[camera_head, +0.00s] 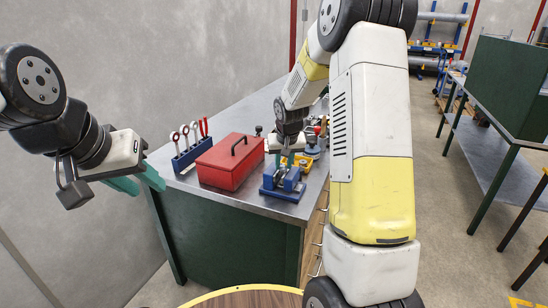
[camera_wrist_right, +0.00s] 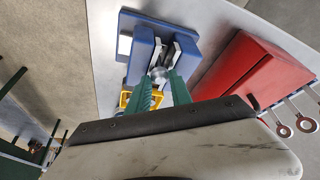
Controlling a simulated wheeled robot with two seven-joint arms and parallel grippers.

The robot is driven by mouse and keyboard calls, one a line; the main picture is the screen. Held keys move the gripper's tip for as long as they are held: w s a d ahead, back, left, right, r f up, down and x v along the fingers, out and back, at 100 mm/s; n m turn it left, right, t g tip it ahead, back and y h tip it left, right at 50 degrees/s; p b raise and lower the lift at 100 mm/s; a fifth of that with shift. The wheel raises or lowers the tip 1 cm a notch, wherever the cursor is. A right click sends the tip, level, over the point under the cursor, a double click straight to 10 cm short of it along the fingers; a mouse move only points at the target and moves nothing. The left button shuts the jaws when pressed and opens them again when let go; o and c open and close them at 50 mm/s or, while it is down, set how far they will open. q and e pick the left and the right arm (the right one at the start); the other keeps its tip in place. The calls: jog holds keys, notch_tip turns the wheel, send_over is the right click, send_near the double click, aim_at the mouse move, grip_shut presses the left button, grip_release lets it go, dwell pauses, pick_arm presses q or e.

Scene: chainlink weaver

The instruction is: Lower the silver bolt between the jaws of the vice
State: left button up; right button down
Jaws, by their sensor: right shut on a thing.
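The blue vice (camera_head: 283,192) stands on the metal bench top; in the right wrist view its blue body (camera_wrist_right: 143,45) and pale jaws with a gap show beyond my fingertips. My right gripper (camera_head: 291,160) is above the vice, pointing down. In the right wrist view its green fingers (camera_wrist_right: 163,82) are shut on the silver bolt (camera_wrist_right: 160,73), whose round end shows between the tips, over or at the jaw gap. I cannot tell how deep the bolt sits. My left gripper (camera_head: 139,182) is open and empty, left of the bench.
A red toolbox (camera_head: 230,160) stands just left of the vice, with a blue tool rack (camera_head: 190,153) beyond it. A yellow object (camera_head: 302,162) lies close behind the vice. The bench's front edge is near the vice. A round wooden top (camera_head: 245,298) is at the bottom.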

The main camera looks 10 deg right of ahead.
jog(key=c, duration=1.1)
grip_release()
jog(key=shift+r, duration=0.1)
jog(key=v, duration=0.7)
jog(key=shift+s+r, duration=0.15)
jog(key=shift+r, duration=0.15)
jog(key=s+a+r+y, duration=0.1)
jog(key=s+a+r, duration=0.1)
jog(key=s+r, duration=1)
jog(key=shift+n+t+y, duration=0.7)
jog(key=shift+t+y, duration=0.1)
jog(key=s, duration=0.5)
jog(key=s+a, duration=0.1)
jog(key=s, duration=0.5)
jog(key=s+a, duration=0.1)
jog(key=s, duration=0.5)
jog(key=shift+a+f, duration=0.1)
jog(key=shift+a, duration=0.15)
